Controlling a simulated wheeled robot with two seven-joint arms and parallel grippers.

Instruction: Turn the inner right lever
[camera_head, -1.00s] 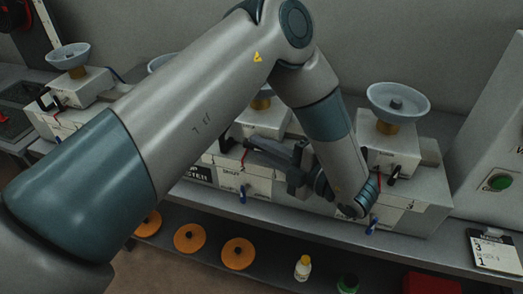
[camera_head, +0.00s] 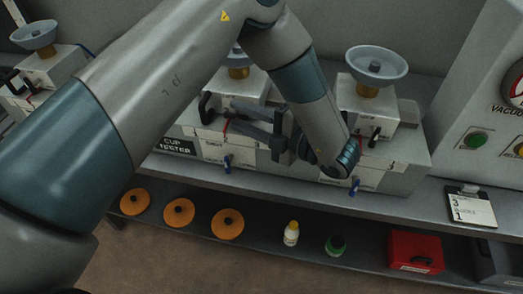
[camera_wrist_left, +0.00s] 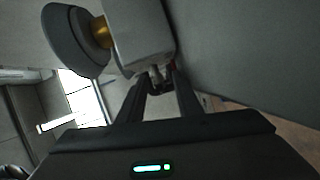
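The middle cup tester (camera_head: 215,149) has a pale bowl on a brass stem, a black handle (camera_head: 205,107) at its left, a thin red lever (camera_head: 225,127) and a blue lever (camera_head: 227,161) on its front. My left gripper (camera_head: 231,114) reaches leftward in front of its upper body, with its two fingers apart. In the left wrist view the fingers (camera_wrist_left: 161,78) stand on either side of a small lever-like part (camera_wrist_left: 156,73) below the white body; contact cannot be told. The right tester (camera_head: 395,155) has a black lever (camera_head: 375,137) and a blue lever (camera_head: 355,187). My right gripper is not in view.
Another tester (camera_head: 45,75) stands at the far left. The lower shelf holds orange discs (camera_head: 178,212), a white bottle (camera_head: 291,234), a green-capped jar (camera_head: 336,245) and a red box (camera_head: 415,252). A panel with a green button (camera_head: 476,140) stands at the right.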

